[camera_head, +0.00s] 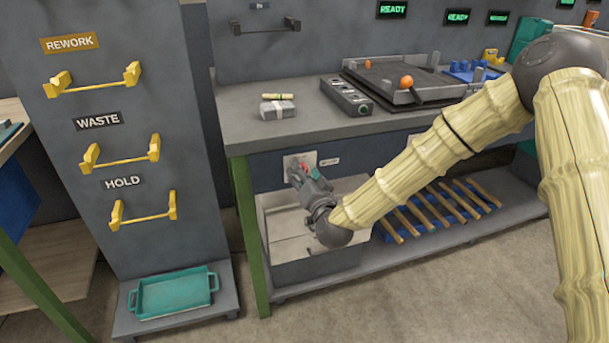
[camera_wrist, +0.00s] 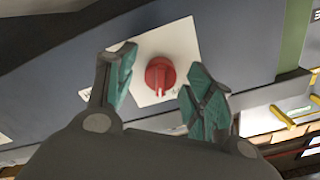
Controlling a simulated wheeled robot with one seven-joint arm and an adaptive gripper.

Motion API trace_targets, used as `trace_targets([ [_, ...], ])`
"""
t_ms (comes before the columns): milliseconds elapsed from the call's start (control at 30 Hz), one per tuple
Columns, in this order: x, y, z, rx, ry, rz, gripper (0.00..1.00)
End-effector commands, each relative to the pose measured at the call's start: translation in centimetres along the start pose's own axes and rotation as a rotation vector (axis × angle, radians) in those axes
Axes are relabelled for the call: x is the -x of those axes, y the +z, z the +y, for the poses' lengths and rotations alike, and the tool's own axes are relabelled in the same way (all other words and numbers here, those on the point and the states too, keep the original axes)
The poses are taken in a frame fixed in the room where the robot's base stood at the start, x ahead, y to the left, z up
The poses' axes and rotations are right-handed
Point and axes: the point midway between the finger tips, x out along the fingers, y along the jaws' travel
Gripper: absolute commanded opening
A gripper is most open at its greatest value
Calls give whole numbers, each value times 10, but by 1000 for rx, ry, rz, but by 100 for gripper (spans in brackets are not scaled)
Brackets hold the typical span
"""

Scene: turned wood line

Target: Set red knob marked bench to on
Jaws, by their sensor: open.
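The red knob (camera_wrist: 160,75) sits on a pale square plate (camera_wrist: 178,44) in the wrist view, fixed to the blue-grey front panel of the bench. My gripper (camera_wrist: 158,92) is open, with one teal-padded finger on each side of the knob, and neither finger visibly touches it. The letters on the plate are mostly hidden by the fingers, so I cannot read the setting. In the head view my gripper (camera_head: 305,172) is at the plate (camera_head: 300,160) under the benchtop, and it largely covers the knob. A small label (camera_head: 330,161) is right of the plate.
The benchtop (camera_head: 235,125) holds a grey block (camera_head: 277,110), a switch box (camera_head: 346,96) and a tray with an orange ball (camera_head: 406,81). Below are a grey bin (camera_head: 310,272) and a rack of wooden sticks (camera_head: 437,212). A cabinet with yellow handles (camera_head: 125,162) stands left.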

Motion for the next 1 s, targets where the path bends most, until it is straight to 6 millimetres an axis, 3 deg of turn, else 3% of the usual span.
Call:
trace_targets([
  [167, 12, 0, 0, 0, 0, -1, 53],
  [700, 102, -1, 1, 0, 1, 0, 53],
  [1000, 120, -1, 1, 0, 1, 1, 53],
])
